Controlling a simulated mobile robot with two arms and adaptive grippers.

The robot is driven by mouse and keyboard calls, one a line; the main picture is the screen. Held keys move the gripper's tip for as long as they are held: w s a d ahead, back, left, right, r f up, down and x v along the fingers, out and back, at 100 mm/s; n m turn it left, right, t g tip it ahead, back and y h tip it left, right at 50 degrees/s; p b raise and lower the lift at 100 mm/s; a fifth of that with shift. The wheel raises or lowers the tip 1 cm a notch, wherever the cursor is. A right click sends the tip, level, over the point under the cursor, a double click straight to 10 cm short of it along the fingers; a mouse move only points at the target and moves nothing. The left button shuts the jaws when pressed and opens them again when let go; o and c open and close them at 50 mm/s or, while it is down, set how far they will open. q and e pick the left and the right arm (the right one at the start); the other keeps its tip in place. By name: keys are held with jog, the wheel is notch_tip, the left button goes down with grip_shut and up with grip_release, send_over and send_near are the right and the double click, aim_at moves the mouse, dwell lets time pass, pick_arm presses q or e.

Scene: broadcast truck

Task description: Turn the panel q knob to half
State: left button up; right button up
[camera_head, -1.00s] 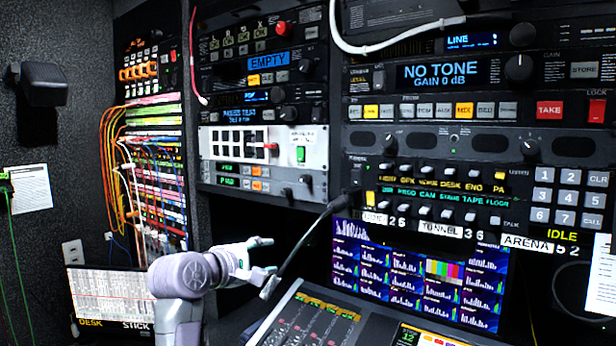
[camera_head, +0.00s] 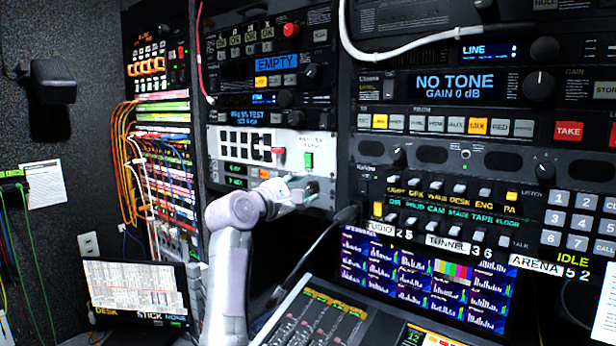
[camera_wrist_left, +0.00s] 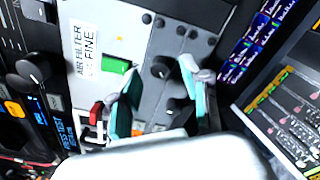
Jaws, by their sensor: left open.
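My left gripper (camera_head: 303,190) is open and empty in front of the grey strip unit (camera_head: 236,184) under the white panel. The left wrist view shows its two teal-padded fingers (camera_wrist_left: 160,72) spread apart. Two dark round knobs show on the unit between the fingers in that view: one near the fingertips (camera_wrist_left: 162,67) and another closer to the wrist (camera_wrist_left: 174,105). I cannot read which is the panel q knob, nor its setting. In the head view the gripper largely covers this knob area. My right gripper is not in view.
A green rocker switch (camera_head: 309,160) and a red-tipped lever (camera_head: 278,153) sit just above the gripper. A black gooseneck (camera_head: 325,232) rises to its right.

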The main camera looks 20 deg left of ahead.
pick_arm(q)
jog(key=shift+p+x, duration=0.3)
jog(key=shift+x, duration=0.7)
jog(key=shift+s+r, duration=0.1)
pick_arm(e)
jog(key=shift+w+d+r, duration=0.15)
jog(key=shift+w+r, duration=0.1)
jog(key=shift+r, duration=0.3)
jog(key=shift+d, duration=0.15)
pick_arm(q)
grip_shut()
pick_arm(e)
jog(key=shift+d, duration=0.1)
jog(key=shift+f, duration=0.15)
